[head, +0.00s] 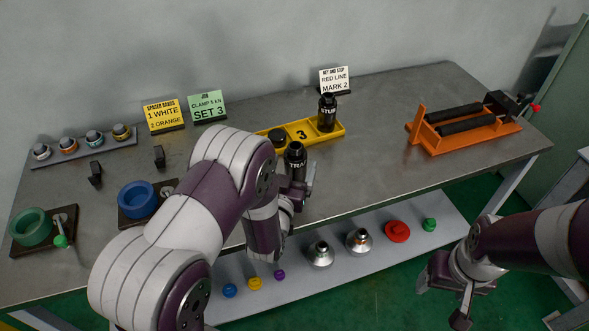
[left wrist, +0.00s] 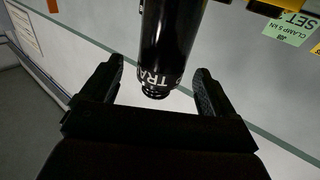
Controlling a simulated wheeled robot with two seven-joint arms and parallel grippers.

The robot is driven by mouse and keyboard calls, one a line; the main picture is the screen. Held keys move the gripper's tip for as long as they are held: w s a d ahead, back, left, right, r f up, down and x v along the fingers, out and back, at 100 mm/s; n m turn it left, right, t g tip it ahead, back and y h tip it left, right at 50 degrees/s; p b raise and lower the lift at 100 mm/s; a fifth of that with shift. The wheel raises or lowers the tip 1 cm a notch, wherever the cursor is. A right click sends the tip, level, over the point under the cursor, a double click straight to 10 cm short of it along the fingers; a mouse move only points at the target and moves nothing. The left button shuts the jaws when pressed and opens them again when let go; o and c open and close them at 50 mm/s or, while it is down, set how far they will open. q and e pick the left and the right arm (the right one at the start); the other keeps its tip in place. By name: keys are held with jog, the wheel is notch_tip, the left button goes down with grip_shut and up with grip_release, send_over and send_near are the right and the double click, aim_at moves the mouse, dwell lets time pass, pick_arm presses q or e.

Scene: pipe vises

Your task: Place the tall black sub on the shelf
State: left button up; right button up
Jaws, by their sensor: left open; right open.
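A black cylindrical sub with white lettering starting "TRA" (head: 295,155) stands near the front of the table, its lower part hidden by my left gripper (head: 298,187). In the left wrist view this sub (left wrist: 170,45) lies between the two open fingers of my left gripper (left wrist: 160,80), with a visible gap on each side. Another black sub marked "STUB" (head: 327,113) stands upright in the yellow tray (head: 303,132). The grey shelf (head: 335,287) runs below the table's front edge. My right gripper (head: 455,290) is open and empty, right of the shelf.
Small coloured parts and silver cones (head: 320,254) occupy the shelf. An orange stand with black rollers (head: 464,127) is at the table's right. Blue (head: 138,198) and green (head: 32,226) rings sit at the left. Sign cards stand along the back. The table's middle right is clear.

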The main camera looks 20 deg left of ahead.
pick_arm(q)
jog(key=w, duration=0.5)
jog(key=shift+w+a+f, duration=0.1)
jog(key=shift+w+f, duration=0.05)
jog(key=shift+w, duration=0.15)
jog(key=shift+s, duration=0.15)
jog(key=shift+c, duration=0.6)
jog(key=c, duration=1.4)
jog(key=shift+r, duration=0.25)
jog(key=shift+c, duration=0.2)
